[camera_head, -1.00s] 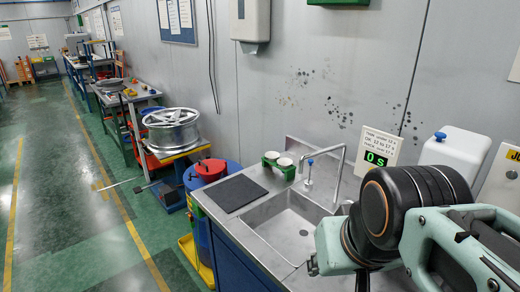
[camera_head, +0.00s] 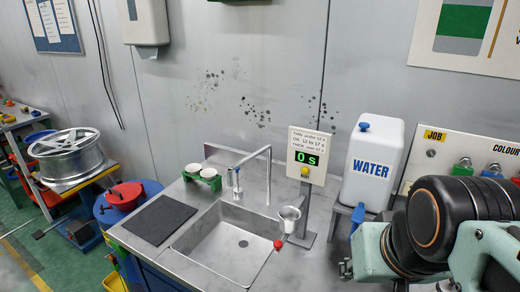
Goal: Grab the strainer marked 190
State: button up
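No marking 190 is legible in the head view, and I cannot tell which thing is the strainer. A small metal cup (camera_head: 289,216) with a red-ended handle is at the right side of the sink, by the timer post. Two white cups (camera_head: 201,171) sit in a green holder behind the sink's left side. What is inside them is too small to make out. My arm's links fill the lower right corner. My gripper's fingers are not visible, so its state does not show.
The steel sink (camera_head: 225,243) has a tall tap (camera_head: 268,170). A dark mat (camera_head: 160,218) lies left of it. A timer sign (camera_head: 307,155) reads 0 s. A white WATER container (camera_head: 372,165) stands right. A metal wheel (camera_head: 68,155) rests on a bench at left.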

aim_at(193, 170)
jog(key=j+z, duration=0.35)
jog(key=i+j+z, duration=0.1)
jog(key=j+z, duration=0.6)
jog(key=j, duration=0.8)
jog(key=k+j+z, duration=0.15)
jog(key=j, duration=0.3)
jog(key=k+j, duration=0.1)
jog(key=j, duration=0.3)
